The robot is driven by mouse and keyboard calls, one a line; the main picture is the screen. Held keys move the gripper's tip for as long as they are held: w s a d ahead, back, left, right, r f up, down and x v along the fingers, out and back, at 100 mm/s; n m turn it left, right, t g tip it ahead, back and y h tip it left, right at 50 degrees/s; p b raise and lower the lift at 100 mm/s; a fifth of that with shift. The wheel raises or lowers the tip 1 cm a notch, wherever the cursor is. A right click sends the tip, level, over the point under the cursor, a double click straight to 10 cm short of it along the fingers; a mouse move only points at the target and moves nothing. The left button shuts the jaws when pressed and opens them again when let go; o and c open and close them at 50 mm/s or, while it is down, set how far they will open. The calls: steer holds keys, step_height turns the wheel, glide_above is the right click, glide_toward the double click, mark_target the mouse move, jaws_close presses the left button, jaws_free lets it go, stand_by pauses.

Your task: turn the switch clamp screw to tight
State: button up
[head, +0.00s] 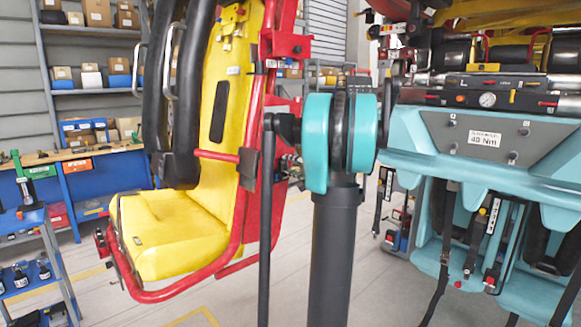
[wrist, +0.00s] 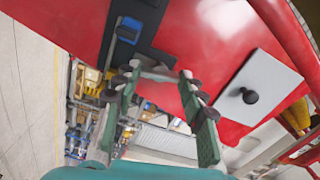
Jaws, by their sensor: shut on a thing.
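In the wrist view my gripper (wrist: 160,82) has two green fingers with dark tips. The tips close on the ends of a pale grey crossbar (wrist: 158,74) in front of a red panel (wrist: 205,35). The crossbar looks like the handle of the switch clamp screw, but I cannot read how tight it is. A dark bracket (wrist: 115,52) with a blue block (wrist: 127,30) sits just beyond it on the panel. In the head view my arm hides the gripper and the crossbar.
In the wrist view a white plate with a black knob (wrist: 249,95) is right of my gripper. The head view shows a yellow seat (head: 170,225) in a red frame (head: 250,150) at left and a teal train car (head: 450,170) at right, both close to my arm.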

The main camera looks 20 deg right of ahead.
steer(key=m, duration=1.8)
steer(key=shift+m, duration=0.4)
steer(key=shift+f, duration=0.1)
steer(key=o, duration=1.2)
steer(key=shift+c, duration=0.2)
steer(key=v, duration=1.2)
